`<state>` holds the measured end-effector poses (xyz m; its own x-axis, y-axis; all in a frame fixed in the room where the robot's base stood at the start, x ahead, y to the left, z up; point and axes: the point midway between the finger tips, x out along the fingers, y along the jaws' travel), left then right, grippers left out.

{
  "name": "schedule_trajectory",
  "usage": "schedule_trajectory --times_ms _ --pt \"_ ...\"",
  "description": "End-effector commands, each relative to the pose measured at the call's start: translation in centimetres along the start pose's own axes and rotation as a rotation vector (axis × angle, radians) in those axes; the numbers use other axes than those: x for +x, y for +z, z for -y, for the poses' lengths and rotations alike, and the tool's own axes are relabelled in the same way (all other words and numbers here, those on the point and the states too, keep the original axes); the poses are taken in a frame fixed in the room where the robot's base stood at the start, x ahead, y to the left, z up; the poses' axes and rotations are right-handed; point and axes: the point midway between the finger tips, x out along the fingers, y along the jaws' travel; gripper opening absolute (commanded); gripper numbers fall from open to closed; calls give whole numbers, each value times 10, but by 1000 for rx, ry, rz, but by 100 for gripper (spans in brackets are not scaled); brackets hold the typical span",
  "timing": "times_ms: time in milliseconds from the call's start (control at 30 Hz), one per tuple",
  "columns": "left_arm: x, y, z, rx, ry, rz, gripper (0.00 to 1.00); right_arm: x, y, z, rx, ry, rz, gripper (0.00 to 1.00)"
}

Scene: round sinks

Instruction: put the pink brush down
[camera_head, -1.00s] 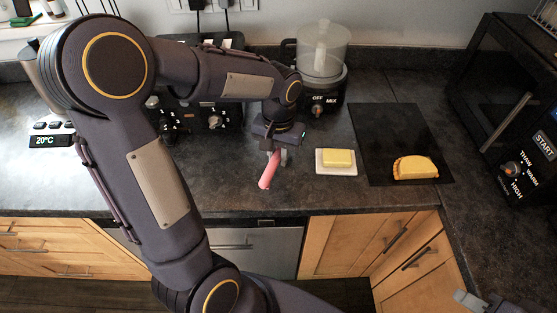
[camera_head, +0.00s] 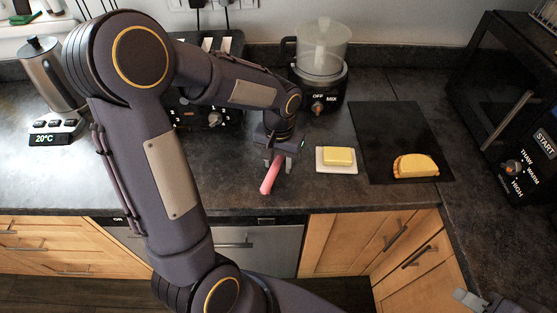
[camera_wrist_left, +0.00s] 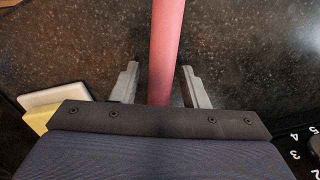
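The pink brush (camera_head: 270,177) is at the front of the dark counter, to the left of the butter dish; only its pink handle shows clearly. In the left wrist view the handle (camera_wrist_left: 166,45) runs between the two fingers of my left gripper (camera_wrist_left: 160,68), with a gap on each side. My left gripper (camera_head: 277,164) is open around the handle, low over the counter. The brush appears to rest on the counter; its far end is hidden under the gripper. Part of my right gripper (camera_head: 470,301) shows at the bottom right, its fingers unclear.
A white dish (camera_head: 337,168) with butter (camera_head: 338,156) is close right of the brush. Further right, a yellow pastry (camera_head: 415,166) lies on a black board (camera_head: 385,125). A food processor (camera_head: 320,75), toaster (camera_head: 215,117) and kettle (camera_head: 52,80) stand behind. Counter left of the brush is clear.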

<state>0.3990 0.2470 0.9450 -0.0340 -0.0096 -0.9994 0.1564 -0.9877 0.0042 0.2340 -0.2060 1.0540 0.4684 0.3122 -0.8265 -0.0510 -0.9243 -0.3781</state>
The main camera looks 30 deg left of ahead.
Motion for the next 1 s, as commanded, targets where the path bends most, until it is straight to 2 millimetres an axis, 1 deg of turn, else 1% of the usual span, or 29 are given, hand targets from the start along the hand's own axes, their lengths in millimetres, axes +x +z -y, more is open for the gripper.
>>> schedule_trajectory --times_ms 133,200,267,367,600,700,800,900,967,1000 --pt "-1 0 0 0 0 0 40 -1 0 0 0 0 0 36" --pt "-6 0 0 0 0 -1 40 -5 -2 2 0 0 0 36" --pt "-10 -1 0 0 0 -4 40 -3 -1 1 0 0 0 36" --pt "-28 -1 0 -2 0 -6 40 -2 -1 1 0 0 0 36" --pt "-80 -1 0 0 1 -7 40 -3 -1 1 0 0 0 36" --pt "-99 0 -1 0 2 -5 40 -3 -1 1 0 0 0 36" --pt "-112 -1 0 0 1 -3 40 -3 -1 1 0 0 0 36" --pt "-120 0 0 0 1 -2 40 -3 -2 1 0 0 0 36" --pt "-124 4 1 0 9 -8 40 -3 -2 1 0 0 0 36" --pt "-127 10 2 1 23 -19 40 -3 -2 1 0 0 0 36"
